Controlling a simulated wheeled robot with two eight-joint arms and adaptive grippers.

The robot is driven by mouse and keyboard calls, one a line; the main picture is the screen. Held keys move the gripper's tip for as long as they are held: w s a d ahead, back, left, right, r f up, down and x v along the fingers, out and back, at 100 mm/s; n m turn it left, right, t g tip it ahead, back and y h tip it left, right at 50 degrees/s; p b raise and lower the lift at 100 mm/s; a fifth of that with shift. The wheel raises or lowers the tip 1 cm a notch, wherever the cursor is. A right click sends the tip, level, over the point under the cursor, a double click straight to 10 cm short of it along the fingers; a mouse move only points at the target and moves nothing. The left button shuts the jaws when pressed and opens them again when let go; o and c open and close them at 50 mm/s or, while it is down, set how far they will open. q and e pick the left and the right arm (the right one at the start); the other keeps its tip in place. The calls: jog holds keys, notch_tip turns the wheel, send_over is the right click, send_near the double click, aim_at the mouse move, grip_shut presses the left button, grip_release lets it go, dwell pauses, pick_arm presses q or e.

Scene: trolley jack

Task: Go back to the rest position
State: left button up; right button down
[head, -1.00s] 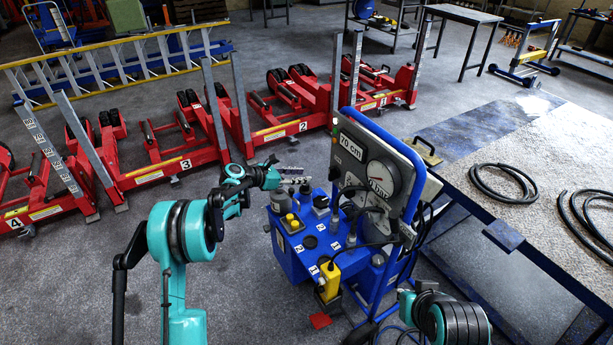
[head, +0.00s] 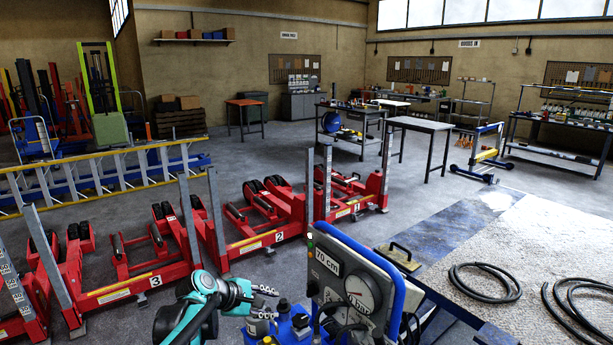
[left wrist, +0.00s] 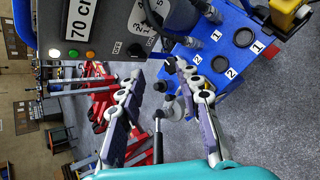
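My left gripper (head: 268,301) is in front of and to the left of the blue control unit (head: 290,331) in the head view, near its gauge panel (head: 345,285). In the left wrist view its two fingers (left wrist: 155,75) stand apart with no object between them, so it is open and empty. Beyond them are the panel with a "70 cm" label (left wrist: 80,20), indicator lights, and the unit's blue top (left wrist: 215,55) with numbered sockets. The gripper appears clear of the unit. My right gripper is not in view.
Red numbered trolley jacks (head: 250,245) stand in a row behind the unit. A table (head: 455,240) at the right bears coiled black hoses (head: 485,280). Open grey floor lies farther back, before benches along the wall.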

pick_arm(q)
jog(key=s+a+f+m+y, duration=0.1)
jog(key=s+m, duration=0.4)
jog(key=s, duration=0.5)
jog(key=s+a+f+m+y, duration=0.1)
jog(key=s+a+m+y, duration=0.2)
jog(key=s, duration=0.7)
jog(key=s+a+f+m+y, duration=0.1)
jog(key=s+a+m+y, duration=0.1)
jog(key=s+m, duration=0.6)
jog(key=shift+s+a+y, duration=0.4)
jog(key=shift+s+a, duration=0.4)
jog(key=shift+s, duration=0.3)
